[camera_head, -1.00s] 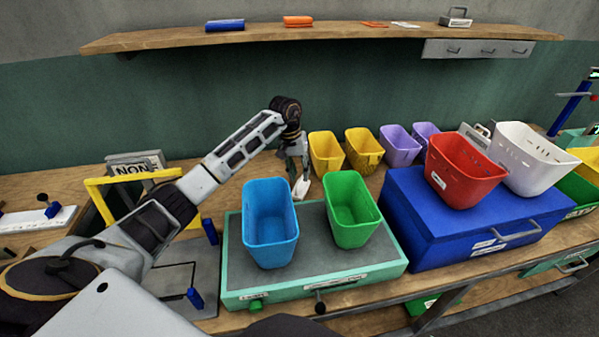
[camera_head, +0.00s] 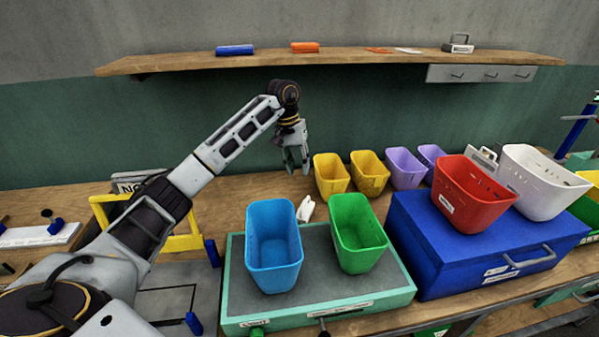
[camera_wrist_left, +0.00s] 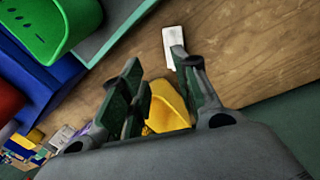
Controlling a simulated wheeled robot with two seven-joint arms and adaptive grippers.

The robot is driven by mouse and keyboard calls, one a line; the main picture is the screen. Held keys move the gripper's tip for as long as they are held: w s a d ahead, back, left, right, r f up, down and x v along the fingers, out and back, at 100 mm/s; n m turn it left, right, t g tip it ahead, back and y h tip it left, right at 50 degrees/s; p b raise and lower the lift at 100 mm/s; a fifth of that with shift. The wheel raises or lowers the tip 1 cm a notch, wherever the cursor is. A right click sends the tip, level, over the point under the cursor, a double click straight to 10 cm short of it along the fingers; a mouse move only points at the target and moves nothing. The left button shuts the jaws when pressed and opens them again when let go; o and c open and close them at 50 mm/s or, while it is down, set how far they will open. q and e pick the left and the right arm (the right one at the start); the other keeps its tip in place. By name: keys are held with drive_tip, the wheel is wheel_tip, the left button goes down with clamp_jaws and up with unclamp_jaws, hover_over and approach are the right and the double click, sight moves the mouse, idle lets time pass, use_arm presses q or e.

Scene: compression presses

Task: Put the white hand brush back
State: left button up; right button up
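The white hand brush (camera_head: 306,208) shows in the head view between the blue bin (camera_head: 273,245) and the green bin (camera_head: 358,233), partly hidden by them. In the left wrist view the brush (camera_wrist_left: 173,42) lies on the bare wooden tabletop, beyond the fingertips. My left gripper (camera_head: 297,168) hangs above and behind the brush, apart from it. The left wrist view shows its two fingers (camera_wrist_left: 156,60) spread with no object held between them; a yellow bin (camera_wrist_left: 166,108) shows behind the gap. My right gripper is not in view.
The blue and green bins stand on a teal-edged press (camera_head: 320,312). Yellow bins (camera_head: 331,174) and purple bins (camera_head: 404,167) stand right of the gripper. A blue box (camera_head: 450,262) carries red and white bins. A wall shelf (camera_head: 350,60) runs above.

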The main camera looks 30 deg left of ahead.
use_arm(q)
drive_tip(key=shift+r, duration=0.2)
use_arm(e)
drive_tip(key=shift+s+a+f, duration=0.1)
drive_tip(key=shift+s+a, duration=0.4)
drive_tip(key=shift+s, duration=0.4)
use_arm(q)
drive_tip(key=shift+c, duration=0.4)
